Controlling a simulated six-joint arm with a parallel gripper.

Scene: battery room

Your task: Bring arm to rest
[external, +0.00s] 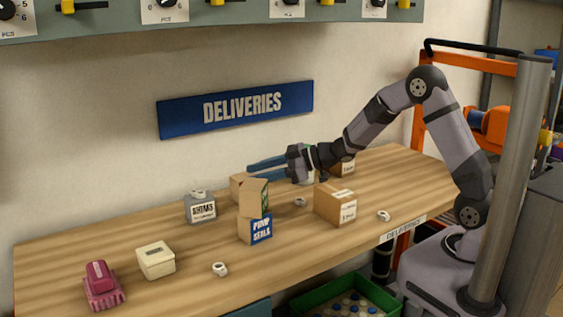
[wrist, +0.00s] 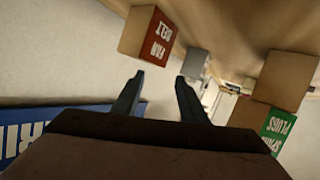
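My arm reaches from its base at the right over the wooden table (external: 190,265), bent at a high elbow. My gripper (external: 250,171) points left above the back of the table, in front of the wall below the deliveries sign. Its two blue-grey fingers stand apart. In the wrist view my gripper (wrist: 160,80) is open, with nothing held between its fingers. A brown box (external: 238,186) is just below the fingertips in the external view; I cannot tell the exact gap.
Stacked boxes, the lower a pump seals box (external: 256,230), stand near the gripper. A carton (external: 335,206), grey box (external: 201,209), cream box (external: 156,260) and pink object (external: 102,286) are on the table. The wrist view shows a red-sided box (wrist: 150,34) and spark plugs box (wrist: 278,125).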

